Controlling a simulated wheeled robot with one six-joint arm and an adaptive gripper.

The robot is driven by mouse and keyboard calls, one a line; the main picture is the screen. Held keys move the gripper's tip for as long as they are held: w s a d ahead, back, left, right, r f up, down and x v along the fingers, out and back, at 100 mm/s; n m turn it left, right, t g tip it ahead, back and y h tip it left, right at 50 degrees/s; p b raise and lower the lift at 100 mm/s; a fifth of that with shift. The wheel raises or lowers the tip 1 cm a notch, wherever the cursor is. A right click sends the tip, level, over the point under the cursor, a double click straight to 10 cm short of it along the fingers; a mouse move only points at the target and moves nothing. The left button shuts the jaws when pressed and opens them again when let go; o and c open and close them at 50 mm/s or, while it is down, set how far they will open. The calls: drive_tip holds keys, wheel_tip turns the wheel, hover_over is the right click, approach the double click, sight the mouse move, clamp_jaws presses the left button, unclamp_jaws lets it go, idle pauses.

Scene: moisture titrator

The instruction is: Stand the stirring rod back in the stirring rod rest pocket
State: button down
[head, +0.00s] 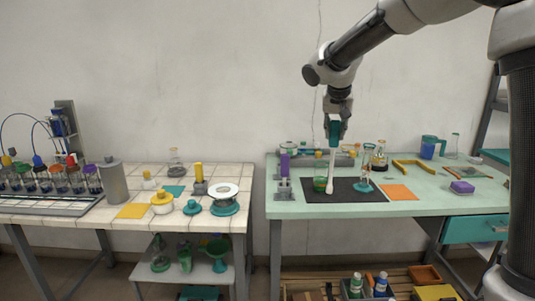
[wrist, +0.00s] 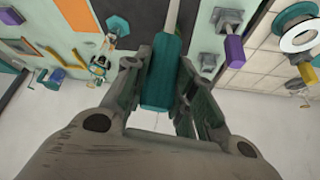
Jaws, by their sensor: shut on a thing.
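The stirring rod has a teal handle and a long white shaft (head: 331,170). My gripper (head: 335,130) is shut on its handle and holds it nearly upright, shaft down, above the dark mat (head: 345,196). The wrist view shows the teal handle (wrist: 163,75) between the fingers, with the white shaft running out of the top edge. Its lower end is out of the wrist view, and I cannot tell whether it touches the mat. I cannot surely pick out the rest pocket; small grey holders (head: 284,190) stand at the mat's left, one with a purple piece (head: 285,164).
A flask on a teal base (head: 364,187) stands to the right, beside an orange mat (head: 398,191). Glassware and yellow tools line the back. A gap separates this table from the white tiled one.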

drive_tip(key=s+d+f, duration=0.1)
drive_tip(key=d+f, duration=0.3)
drive_tip(key=f, duration=0.4)
drive_tip(key=s+d+f, duration=0.2)
drive_tip(key=d+f, duration=0.2)
drive_tip(key=f, duration=0.4)
drive_tip(key=shift+d, duration=0.35)
drive_tip(key=shift+a, duration=0.1)
